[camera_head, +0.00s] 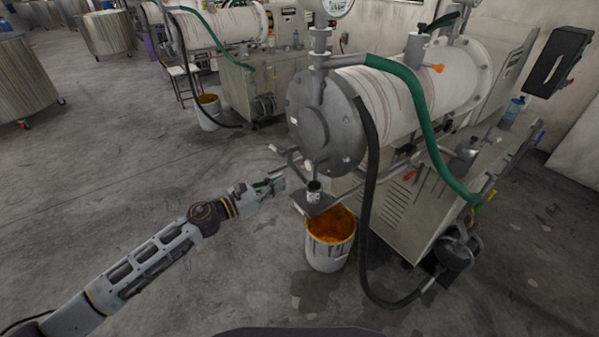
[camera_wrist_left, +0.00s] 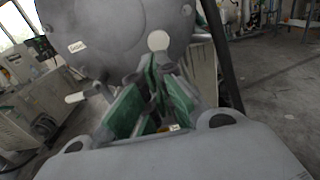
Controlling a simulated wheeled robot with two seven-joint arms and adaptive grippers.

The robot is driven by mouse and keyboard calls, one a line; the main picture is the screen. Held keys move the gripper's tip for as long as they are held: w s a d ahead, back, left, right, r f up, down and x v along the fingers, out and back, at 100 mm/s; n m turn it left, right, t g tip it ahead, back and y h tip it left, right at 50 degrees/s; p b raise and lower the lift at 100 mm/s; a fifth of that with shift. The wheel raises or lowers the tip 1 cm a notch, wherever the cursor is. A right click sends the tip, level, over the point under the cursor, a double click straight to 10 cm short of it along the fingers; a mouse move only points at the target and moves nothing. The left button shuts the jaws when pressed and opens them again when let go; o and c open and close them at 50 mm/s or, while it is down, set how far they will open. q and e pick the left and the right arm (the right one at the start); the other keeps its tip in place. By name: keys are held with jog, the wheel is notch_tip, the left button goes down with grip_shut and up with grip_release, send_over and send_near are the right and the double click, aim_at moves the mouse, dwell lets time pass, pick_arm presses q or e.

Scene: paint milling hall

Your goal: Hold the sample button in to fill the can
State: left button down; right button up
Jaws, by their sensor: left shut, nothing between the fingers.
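My left gripper (camera_head: 277,185) is shut and empty, a little left of the mill's front end. Its green-padded fingers (camera_wrist_left: 154,80) point toward the mill in the left wrist view. A pale round knob, which looks like the sample button (camera_head: 308,167), sits low on the mill front; it also seems to show just beyond the fingertips in the wrist view (camera_wrist_left: 158,40). I see a gap between fingers and knob in the head view. A small white can with a dark top (camera_head: 313,191) stands upright on a dark plate (camera_head: 301,203) below the knob. Its inside is hard to see.
The mill's round grey end (camera_head: 324,122) and a pale-tipped lever (camera_wrist_left: 76,97) are close to the gripper. A white bucket of orange-brown paint (camera_head: 327,258) stands below the plate. A black hose (camera_head: 371,180) hangs right of it.

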aim_at(307, 169)
pick_arm(q)
jog(key=p+x, duration=0.1)
jog(key=x, duration=0.4)
jog(key=shift+w+d+r, duration=0.1)
jog(key=shift+d, duration=0.05)
jog(key=shift+w+d+p, duration=0.3)
jog(key=shift+w+d, duration=0.15)
jog(key=shift+d, duration=0.15)
jog(key=shift+w+d, duration=0.45)
jog(key=shift+d, duration=0.15)
pick_arm(e)
jog(key=a+r, duration=0.2)
jog(key=shift+s+a, duration=0.35)
jog(key=shift+a, duration=0.05)
jog(key=shift+d, duration=0.1)
